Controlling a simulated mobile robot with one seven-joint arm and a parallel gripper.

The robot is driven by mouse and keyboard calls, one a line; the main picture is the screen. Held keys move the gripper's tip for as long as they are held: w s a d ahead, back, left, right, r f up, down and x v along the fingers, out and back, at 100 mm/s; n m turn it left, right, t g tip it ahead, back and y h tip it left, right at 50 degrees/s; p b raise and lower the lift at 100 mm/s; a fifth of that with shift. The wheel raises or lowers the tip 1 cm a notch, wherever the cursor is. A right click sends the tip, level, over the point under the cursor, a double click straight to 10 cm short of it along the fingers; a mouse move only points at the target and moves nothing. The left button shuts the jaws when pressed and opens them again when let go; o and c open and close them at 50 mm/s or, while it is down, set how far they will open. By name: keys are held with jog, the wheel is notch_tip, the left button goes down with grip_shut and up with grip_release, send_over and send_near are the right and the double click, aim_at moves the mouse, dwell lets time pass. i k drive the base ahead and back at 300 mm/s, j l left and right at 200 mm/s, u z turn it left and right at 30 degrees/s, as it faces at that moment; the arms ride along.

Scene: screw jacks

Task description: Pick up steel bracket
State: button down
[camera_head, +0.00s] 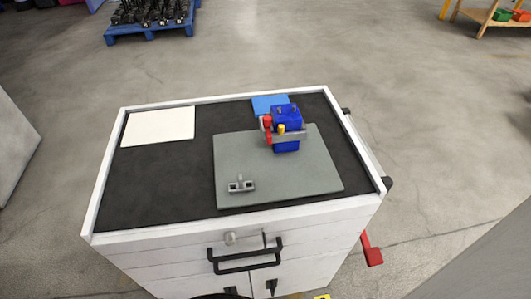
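A small grey metal piece, which looks like the steel bracket (241,186), lies on the grey plate (305,187) near its front left corner. It has a low base with two dark openings and a short upright stub. A blue block-shaped device (287,116) stands at the back of the plate, with a grey band across its front and red and yellow parts. The metal piece and the blue device are clearly apart. My gripper is not in view.
The plate lies on the dark top of a white drawer cabinet (155,240) with a raised rim. A white sheet (158,126) lies at back left, and a blue sheet (262,103) is partly hidden behind the device. The dark top's left front is clear. A blue pallet (150,30) stands behind.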

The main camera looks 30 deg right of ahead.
aim_at(241, 186)
jog(key=l+u, duration=0.1)
jog(key=l, duration=0.3)
jog(key=k+l+u, duration=0.15)
jog(key=l, duration=0.25)
jog(key=l+u, duration=0.1)
jog(key=l, duration=0.35)
jog(key=k+l+u, duration=0.15)
jog(key=l, duration=0.2)
jog(key=l+u, duration=0.1)
jog(key=l, duration=0.3)
jog(key=l+u, duration=0.15)
jog(key=l, duration=0.3)
jog(key=k+l+u, duration=0.15)
jog(key=l, duration=0.25)
jog(key=i, duration=0.25)
